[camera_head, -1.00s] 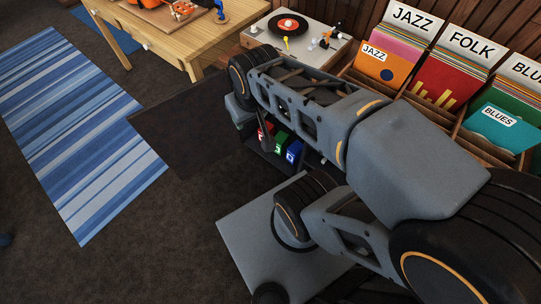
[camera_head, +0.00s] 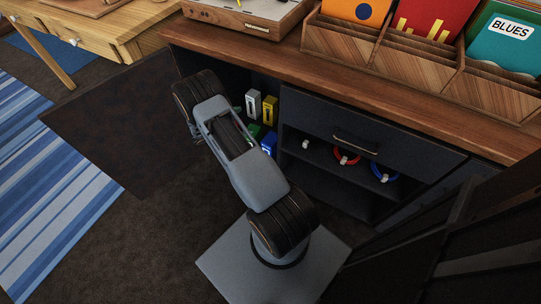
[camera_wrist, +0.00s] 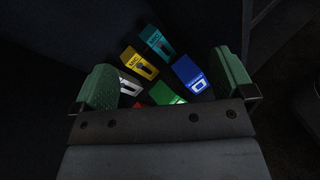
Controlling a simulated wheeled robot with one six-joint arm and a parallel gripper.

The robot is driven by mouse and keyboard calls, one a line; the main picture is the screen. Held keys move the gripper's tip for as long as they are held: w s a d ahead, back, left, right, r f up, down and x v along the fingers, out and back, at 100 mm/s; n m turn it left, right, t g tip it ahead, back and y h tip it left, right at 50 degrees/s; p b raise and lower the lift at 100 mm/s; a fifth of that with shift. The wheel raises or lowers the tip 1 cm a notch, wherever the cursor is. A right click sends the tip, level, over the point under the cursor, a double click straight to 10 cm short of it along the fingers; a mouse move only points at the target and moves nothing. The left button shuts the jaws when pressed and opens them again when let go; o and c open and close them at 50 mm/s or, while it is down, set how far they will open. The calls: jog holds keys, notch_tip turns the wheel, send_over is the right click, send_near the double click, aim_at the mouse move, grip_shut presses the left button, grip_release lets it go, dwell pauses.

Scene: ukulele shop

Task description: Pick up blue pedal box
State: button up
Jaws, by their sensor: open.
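The blue pedal box (camera_head: 268,144) stands inside the dark cabinet, partly hidden behind my arm. In the wrist view the blue pedal box (camera_wrist: 190,75) shows a white symbol and lies right of centre, between the fingers and nearer the right one. My gripper (camera_wrist: 165,83) is open, with two green finger pads spread wide and nothing held between them. The box looks beyond the fingertips and apart from them. In the head view my arm hides the gripper.
Close by are a green box (camera_wrist: 164,94), a yellow MIC box (camera_wrist: 138,63), a teal MIC box (camera_wrist: 157,42) and a white box (camera_wrist: 129,84). A red one is mostly hidden. Cabinet walls enclose them. A shelf (camera_head: 320,156) with coiled cables lies to the right.

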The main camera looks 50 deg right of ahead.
notch_tip(320, 180, down, 14)
jog(key=d+n+t+h+b, duration=0.2)
jog(key=n+b, duration=0.1)
jog(key=n+t+h+b, duration=0.1)
jog(key=n+t+b, duration=0.3)
jog(key=n+b, duration=0.1)
send_near(269, 141)
jog(key=d, duration=0.2)
jog(key=d+b, duration=0.1)
jog(key=d, duration=0.1)
jog(key=shift+w+f+b, duration=0.1)
jog(key=shift+f+b, duration=0.2)
jog(key=shift+f, duration=0.1)
jog(key=shift+w+d+r+b, duration=0.15)
jog(key=shift+d+b, duration=0.25)
jog(key=shift+d, duration=0.6)
jog(key=shift+w+d+f+b, duration=0.15)
jog(key=shift+d+b, duration=0.25)
jog(key=shift+d, duration=0.6)
jog(key=shift+w+d+r+b, duration=0.1)
jog(key=shift+w+d+b, duration=0.25)
jog(key=shift+d, duration=0.65)
jog(key=shift+s, duration=0.15)
jog(key=c, duration=1.5)
jog(key=shift+c, duration=0.2)
jog(key=shift+r, duration=0.15)
